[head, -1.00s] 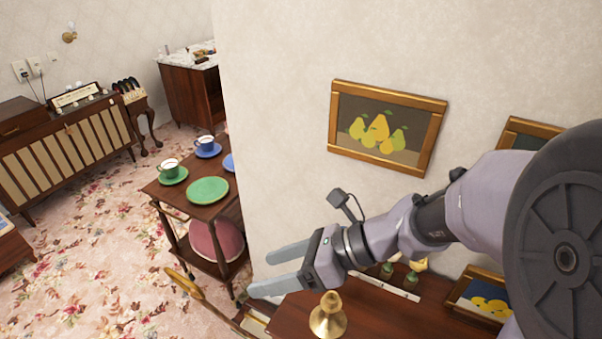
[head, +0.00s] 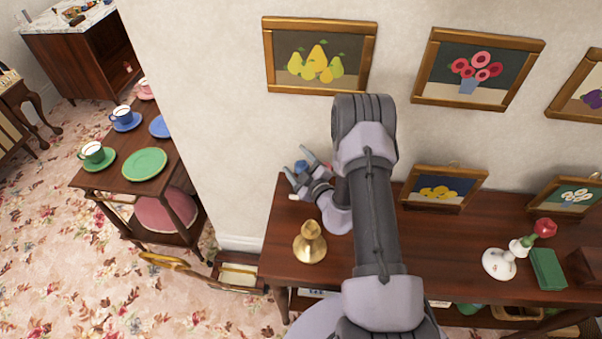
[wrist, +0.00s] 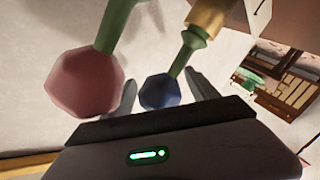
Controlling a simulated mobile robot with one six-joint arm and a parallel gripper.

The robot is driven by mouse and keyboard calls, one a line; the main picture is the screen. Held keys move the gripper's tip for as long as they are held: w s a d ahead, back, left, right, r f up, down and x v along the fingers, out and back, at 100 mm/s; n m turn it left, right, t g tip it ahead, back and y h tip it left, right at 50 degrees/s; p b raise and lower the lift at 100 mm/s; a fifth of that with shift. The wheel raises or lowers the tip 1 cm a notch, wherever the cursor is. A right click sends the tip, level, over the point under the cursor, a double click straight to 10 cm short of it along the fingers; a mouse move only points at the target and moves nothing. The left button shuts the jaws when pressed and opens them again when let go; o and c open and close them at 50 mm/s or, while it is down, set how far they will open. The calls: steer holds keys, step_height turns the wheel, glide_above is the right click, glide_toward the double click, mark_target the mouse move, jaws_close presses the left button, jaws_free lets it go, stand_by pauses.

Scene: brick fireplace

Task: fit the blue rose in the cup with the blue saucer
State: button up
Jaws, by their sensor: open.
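The blue rose (head: 301,166) shows between the fingers of my gripper (head: 302,164) at the left end of the dark sideboard, near the wall. In the wrist view the blue rose (wrist: 160,92) has a faceted head between the two open fingers, and its green stem runs up to a gold-coloured holder (wrist: 212,14). I cannot tell whether a finger touches it. The blue cup (head: 122,113) stands upright on its blue saucer (head: 133,125) on the tea cart at the left. The inside of the cup is hard to make out.
A pink rose (wrist: 85,83) on a green stem is close beside the blue one. A brass vase-like object (head: 310,245) stands near the sideboard's front edge. The cart also holds a green cup (head: 92,152), a green plate (head: 144,163) and a blue plate (head: 160,127).

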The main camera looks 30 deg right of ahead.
steer(key=shift+w, duration=0.1)
steer(key=c, duration=1.5)
